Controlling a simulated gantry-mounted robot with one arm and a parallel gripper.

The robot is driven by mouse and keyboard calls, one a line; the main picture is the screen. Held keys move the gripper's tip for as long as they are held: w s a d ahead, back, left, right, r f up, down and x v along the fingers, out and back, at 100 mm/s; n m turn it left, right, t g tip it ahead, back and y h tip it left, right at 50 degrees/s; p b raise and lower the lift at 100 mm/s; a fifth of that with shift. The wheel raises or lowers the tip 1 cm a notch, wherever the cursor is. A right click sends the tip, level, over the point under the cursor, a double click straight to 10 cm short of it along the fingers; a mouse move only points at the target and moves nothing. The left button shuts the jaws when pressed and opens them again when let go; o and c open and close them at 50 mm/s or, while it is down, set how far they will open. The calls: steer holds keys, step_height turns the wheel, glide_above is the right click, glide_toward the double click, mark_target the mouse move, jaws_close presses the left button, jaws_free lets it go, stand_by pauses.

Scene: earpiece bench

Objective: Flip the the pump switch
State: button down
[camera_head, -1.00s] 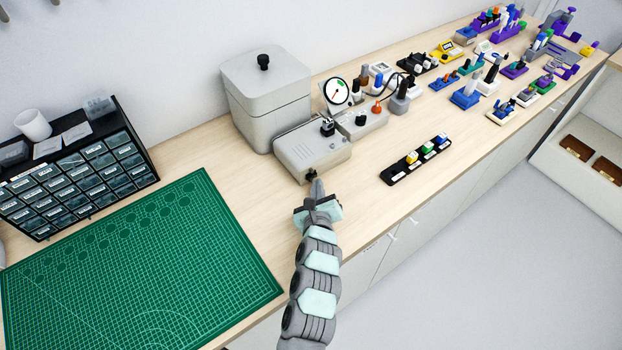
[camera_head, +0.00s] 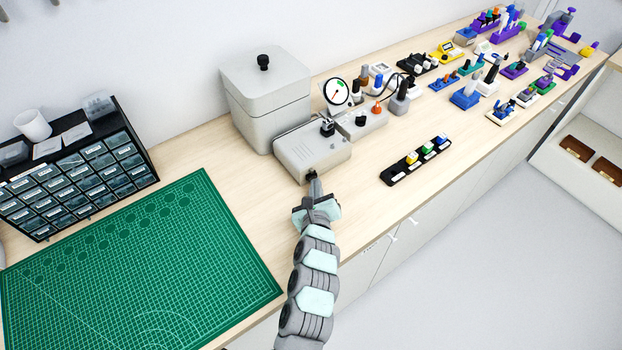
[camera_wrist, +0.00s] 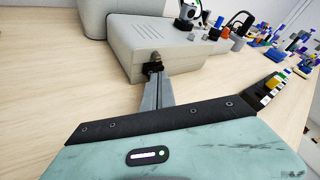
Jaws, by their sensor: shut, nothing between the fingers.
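The pump box (camera_head: 312,150) is a light grey box on the bench, with a dial gauge behind it. The pump switch (camera_wrist: 154,65) is a small black part low on the box's front face in the wrist view. In the head view my gripper's fingertips hide most of it. My gripper (camera_head: 315,180) is shut and empty, with its fingers pointing at the switch. In the wrist view the fingertips (camera_wrist: 156,74) are right at the switch and overlap its lower part. I cannot tell whether they touch it, or which way the switch is set.
A large grey lidded container (camera_head: 264,100) stands behind the pump box. A black strip with coloured blocks (camera_head: 415,160) lies to the right. A green cutting mat (camera_head: 140,270) and a drawer cabinet (camera_head: 75,170) are at left. Bare bench lies around my gripper.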

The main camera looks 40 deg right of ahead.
steer(key=shift+s, duration=0.1)
steer(key=shift+s+b, duration=0.45)
steer(key=shift+s, duration=0.1)
steer(key=shift+s, duration=0.1)
steer(key=shift+s+d+b, duration=0.2)
steer(key=shift+s+b, duration=0.8)
steer(key=shift+s, duration=1.5)
